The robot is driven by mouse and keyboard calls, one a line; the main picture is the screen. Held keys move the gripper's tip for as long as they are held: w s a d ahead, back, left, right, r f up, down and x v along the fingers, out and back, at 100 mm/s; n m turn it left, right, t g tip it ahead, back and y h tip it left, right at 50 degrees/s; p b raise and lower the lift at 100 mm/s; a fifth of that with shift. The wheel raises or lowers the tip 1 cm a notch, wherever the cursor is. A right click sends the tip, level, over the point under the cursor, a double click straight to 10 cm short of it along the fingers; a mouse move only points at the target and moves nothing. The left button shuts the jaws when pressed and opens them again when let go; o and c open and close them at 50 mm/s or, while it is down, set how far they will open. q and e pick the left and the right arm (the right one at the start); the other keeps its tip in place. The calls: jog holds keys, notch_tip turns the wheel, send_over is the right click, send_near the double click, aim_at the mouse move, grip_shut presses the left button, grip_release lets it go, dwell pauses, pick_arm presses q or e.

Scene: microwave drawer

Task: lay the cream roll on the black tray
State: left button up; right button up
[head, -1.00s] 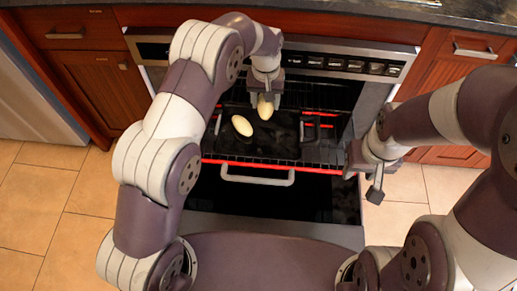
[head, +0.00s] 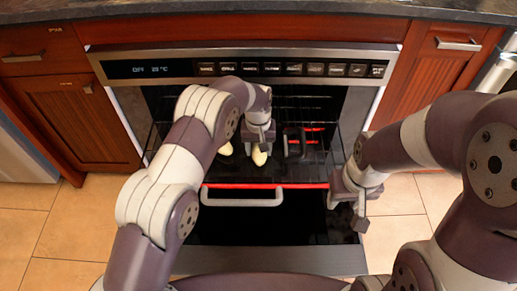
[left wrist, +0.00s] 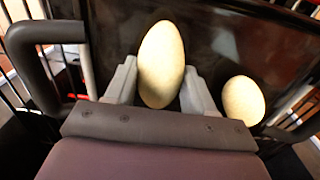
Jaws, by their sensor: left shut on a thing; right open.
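One cream roll (left wrist: 161,65) sits between the fingers of my left gripper (left wrist: 160,88), which is shut on it. In the head view this roll (head: 259,156) shows just below the left gripper (head: 259,143).
The tray is on a wire oven rack (head: 310,165) with a glowing red front edge. A tray handle (left wrist: 32,65) stands left of my left gripper in the wrist view. Cabinets flank the oven.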

pick_arm(q)
jog(key=shift+f, duration=0.1)
jog(key=o, duration=1)
jog(key=shift+o, duration=0.2)
notch_tip(320, 180, up, 12)
jog(key=p, duration=0.5)
jog(key=s+a+r, duration=0.7)
jog(key=s+a, duration=0.2)
jog(key=a, duration=0.2)
jog(key=s+a, duration=0.3)
jog(key=s, duration=0.5)
jog(key=s+a+r+t, duration=0.1)
jog(key=s+a, duration=0.3)
jog(key=s, duration=0.4)
jog(key=shift+a, duration=0.1)
